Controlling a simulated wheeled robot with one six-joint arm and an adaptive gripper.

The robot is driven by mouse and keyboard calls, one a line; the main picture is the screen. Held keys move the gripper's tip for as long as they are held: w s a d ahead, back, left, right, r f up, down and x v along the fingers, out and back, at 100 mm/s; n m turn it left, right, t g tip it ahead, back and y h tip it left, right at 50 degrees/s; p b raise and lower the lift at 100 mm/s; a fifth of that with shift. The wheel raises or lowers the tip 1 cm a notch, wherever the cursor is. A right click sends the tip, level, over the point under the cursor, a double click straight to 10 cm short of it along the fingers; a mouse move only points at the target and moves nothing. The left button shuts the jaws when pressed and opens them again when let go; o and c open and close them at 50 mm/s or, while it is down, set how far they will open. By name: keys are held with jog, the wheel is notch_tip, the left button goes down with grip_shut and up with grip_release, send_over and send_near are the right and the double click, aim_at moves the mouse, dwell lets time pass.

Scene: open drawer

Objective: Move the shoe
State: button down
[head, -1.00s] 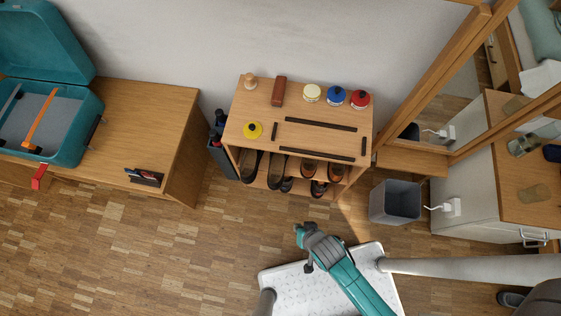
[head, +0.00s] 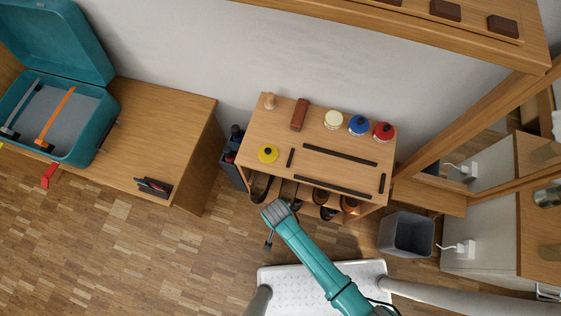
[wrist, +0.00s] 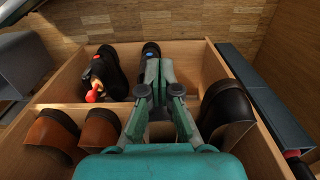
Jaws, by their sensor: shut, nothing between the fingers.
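Several shoes sit in the wooden shoe rack (head: 270,125); I cannot tell which one the task means. In the head view a black shoe (head: 260,187) is at the left of the upper shelf, with brown shoes (head: 320,197) to the right. In the wrist view a black shoe (wrist: 228,106) lies right of my gripper (wrist: 160,75), and brown shoes (wrist: 50,135) lie left. Another dark shoe (wrist: 150,50) is partly hidden behind my fingertips. My gripper is shut and empty, over the rack's compartments. In the head view my arm hides part of the rack front.
Polish tins (head: 358,125), a brush (head: 299,115) and black strips are on the rack top. A grey bin (head: 406,234) stands right of the rack, a dark umbrella stand (head: 233,170) left. A bench with an open teal suitcase (head: 85,150) is further left.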

jog(key=w+d+f, duration=0.1)
jog(key=w+f, duration=0.2)
jog(key=f, duration=0.3)
jog(key=shift+w+d, duration=0.2)
jog(key=shift+w, duration=0.2)
jog(key=shift+w+d+r, duration=0.1)
jog(key=shift+w+d, duration=0.1)
jog(key=shift+w, duration=0.4)
jog(key=shift+w+d+f, duration=0.1)
jog(key=shift+w+d, duration=0.15)
jog(key=shift+w, duration=0.4)
jog(key=shift+w+d+r, duration=0.1)
jog(key=shift+w+d, duration=0.1)
jog(key=shift+w, duration=0.4)
jog(key=shift+s, duration=0.15)
